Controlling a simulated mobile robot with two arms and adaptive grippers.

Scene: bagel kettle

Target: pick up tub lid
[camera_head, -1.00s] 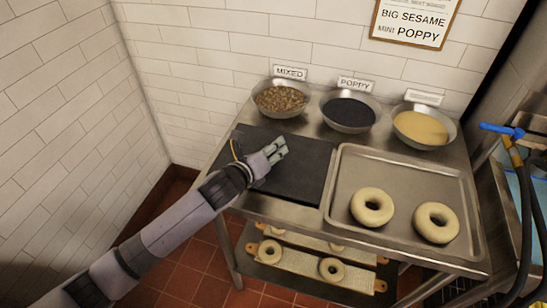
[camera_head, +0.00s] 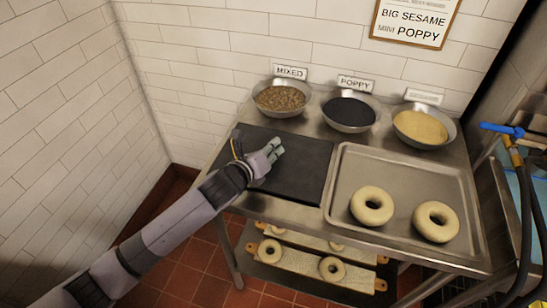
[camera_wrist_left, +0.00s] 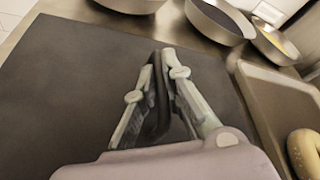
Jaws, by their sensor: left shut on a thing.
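The tub lid (camera_head: 300,172) is a flat, dark grey rectangle on the left part of the steel table. It also fills much of the left wrist view (camera_wrist_left: 75,85). My left gripper (camera_head: 274,150) is over the middle of the lid. In the left wrist view, its fingers (camera_wrist_left: 165,62) are shut on a dark upright piece that looks like the lid's handle. The fingers partly hide this piece. The lid appears flat, and I cannot tell whether it is raised. My right gripper is not in view.
Behind the lid stand a mixed-topping bowl (camera_head: 281,98), a poppy bowl (camera_head: 349,112) and a pale-seed bowl (camera_head: 424,127). A metal tray (camera_head: 400,172) with two bagels is right of the lid. Bagel boards (camera_head: 300,258) lie on the shelf below.

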